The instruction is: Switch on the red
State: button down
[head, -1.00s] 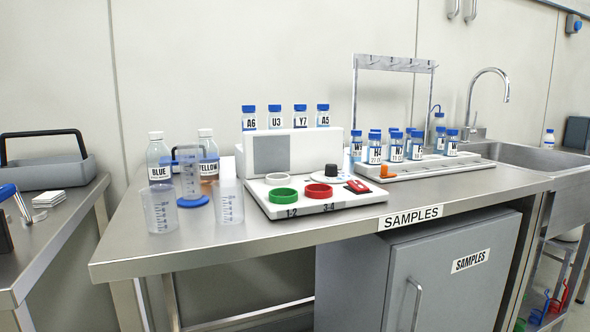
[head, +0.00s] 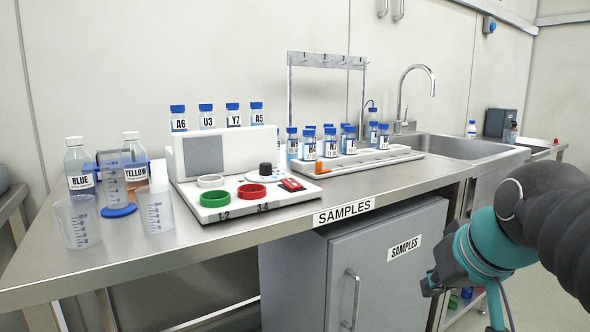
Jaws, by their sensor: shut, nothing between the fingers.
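A white device (head: 222,155) with a grey screen stands on the steel counter. On its low front base are a red rocker switch (head: 291,184), a red ring (head: 251,192), a green ring (head: 214,198), a white ring (head: 211,181) and a black knob (head: 265,169). The green ring is by the mark 1-2 and the red ring by 3-4. The switch is too small to tell its position. My gripper (head: 429,287) is at the lower right, in front of the counter and well away from the device. It is shut and empty.
Beakers (head: 77,222) and bottles labelled BLUE (head: 80,170) and YELLOW (head: 135,160) stand left of the device. A vial rack (head: 367,160) with an orange piece (head: 322,168) is to its right. A grey SAMPLES cabinet (head: 380,270) is below the counter.

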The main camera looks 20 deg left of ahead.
jog(key=w+a+r+n+y, duration=0.2)
jog(key=w+a+r, duration=0.3)
jog(key=a+r, duration=0.5)
jog(key=w+a+r+n+y, duration=0.3)
jog(key=w+a+r, duration=0.3)
jog(key=a+r, duration=0.4)
jog(key=shift+a+r+n+p, duration=0.2)
jog(key=shift+n+p, duration=0.15)
jog(key=shift+n, duration=0.45)
jog(key=shift+w, duration=0.1)
send_over(292, 183)
notch_tip(292, 183, down, 6)
jog(key=shift+d+f, duration=0.15)
notch_tip(292, 183, down, 2)
jog(key=shift+f, duration=0.1)
jog(key=shift+f+b, duration=0.3)
jog(key=shift+f, duration=0.4)
